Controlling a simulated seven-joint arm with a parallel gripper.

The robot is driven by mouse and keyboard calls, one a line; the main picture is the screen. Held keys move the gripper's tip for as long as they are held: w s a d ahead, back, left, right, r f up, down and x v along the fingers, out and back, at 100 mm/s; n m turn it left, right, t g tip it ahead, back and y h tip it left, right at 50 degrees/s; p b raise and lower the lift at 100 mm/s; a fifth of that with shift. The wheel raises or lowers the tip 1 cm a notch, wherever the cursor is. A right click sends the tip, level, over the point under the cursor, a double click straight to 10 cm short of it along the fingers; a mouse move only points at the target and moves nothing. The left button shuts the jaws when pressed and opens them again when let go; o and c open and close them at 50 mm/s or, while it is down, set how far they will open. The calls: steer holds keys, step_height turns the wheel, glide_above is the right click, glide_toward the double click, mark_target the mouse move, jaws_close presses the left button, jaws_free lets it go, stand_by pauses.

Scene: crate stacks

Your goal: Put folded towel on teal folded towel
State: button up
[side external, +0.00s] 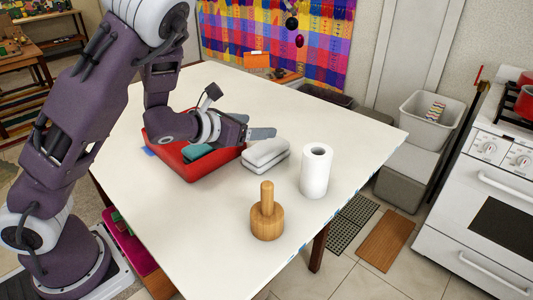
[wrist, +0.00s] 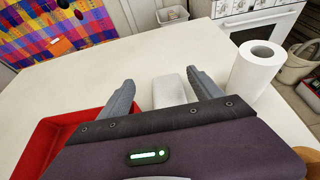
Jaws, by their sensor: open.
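A light grey-white folded towel (side external: 266,156) lies on the white table, just right of a red tray (side external: 196,173). A teal folded towel (side external: 198,152) lies in the tray, partly hidden by my gripper. My gripper (side external: 258,133) is open and empty, over the gap between the tray and the white towel. In the wrist view, the white towel (wrist: 168,93) shows between and beyond the two spread fingers of my gripper (wrist: 162,78). The fingers do not clearly touch it. The red tray (wrist: 45,145) is at the left there, its contents hidden.
A paper towel roll (side external: 316,172) stands upright right of the white towel; it also shows in the wrist view (wrist: 255,72). A wooden piece with a peg (side external: 267,220) stands nearer the front. The table's back right (side external: 345,133) is clear.

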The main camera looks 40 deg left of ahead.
mark_target(276, 140)
step_height(276, 140, down, 4)
steer(key=shift+r, duration=0.15)
steer(key=x, duration=0.7)
steer(key=shift+d+f, duration=0.2)
steer(key=shift+f, duration=0.2)
steer(key=c, duration=1.3)
steer(key=s+r, duration=0.1)
steer(key=r, duration=0.3)
steer(key=s+r, duration=0.1)
steer(key=r, duration=0.3)
steer(key=s+d+r, duration=0.1)
steer(key=s+r, duration=0.1)
steer(key=r, duration=0.2)
steer(key=shift+r, duration=0.3)
steer(key=shift+c, duration=0.2)
